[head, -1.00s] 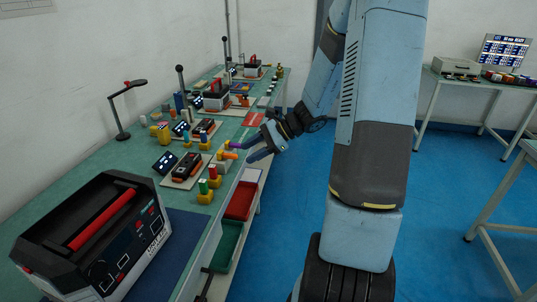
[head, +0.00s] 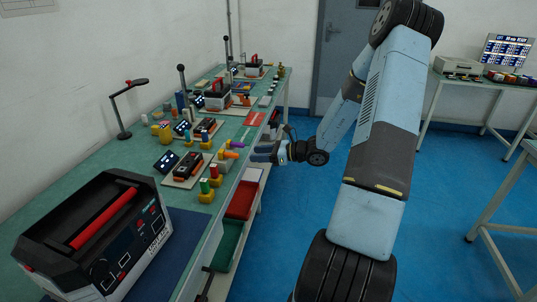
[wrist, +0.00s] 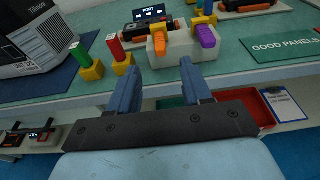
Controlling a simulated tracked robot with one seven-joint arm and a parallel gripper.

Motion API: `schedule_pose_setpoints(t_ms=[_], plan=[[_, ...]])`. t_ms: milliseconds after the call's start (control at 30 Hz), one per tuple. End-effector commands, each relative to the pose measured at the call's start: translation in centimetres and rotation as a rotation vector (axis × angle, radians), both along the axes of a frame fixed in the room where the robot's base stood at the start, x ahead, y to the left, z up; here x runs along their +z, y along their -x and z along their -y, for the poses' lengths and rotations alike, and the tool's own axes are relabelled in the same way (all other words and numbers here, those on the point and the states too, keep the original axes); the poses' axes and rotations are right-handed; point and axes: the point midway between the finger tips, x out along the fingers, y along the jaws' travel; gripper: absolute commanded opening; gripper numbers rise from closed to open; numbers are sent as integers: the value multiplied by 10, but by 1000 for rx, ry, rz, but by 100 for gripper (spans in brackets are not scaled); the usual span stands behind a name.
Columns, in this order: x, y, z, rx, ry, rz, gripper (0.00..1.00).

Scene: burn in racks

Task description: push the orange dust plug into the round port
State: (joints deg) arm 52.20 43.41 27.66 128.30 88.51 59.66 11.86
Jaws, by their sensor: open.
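The orange plug (wrist: 160,42) points toward me from a pale holder block (wrist: 153,58) at the table's front edge in the wrist view. A purple plug (wrist: 207,36) sticks out beside it on the right. In the head view the orange plug (head: 229,154) lies just left of my gripper (head: 263,153). My gripper is open and empty, and its two blue fingers (wrist: 160,88) point toward the holder with a gap between them and the orange plug. A dark unit with orange ends (wrist: 145,27) sits behind the holder. I cannot make out the round port.
Yellow blocks with a green plug (wrist: 79,53) and a red plug (wrist: 116,45) stand left of the holder. A large grey case (head: 95,238) sits at the near table end.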

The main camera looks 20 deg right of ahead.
Motion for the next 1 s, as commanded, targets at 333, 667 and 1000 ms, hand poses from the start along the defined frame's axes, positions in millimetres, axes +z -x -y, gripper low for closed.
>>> schedule_pose_setpoints(t_ms=[333,667,1000], plan=[[-11,-33,-46,3,-1,-1,49],[-19,-55,-77,2,0,0,49],[-20,-59,-83,2,1,0,49]])
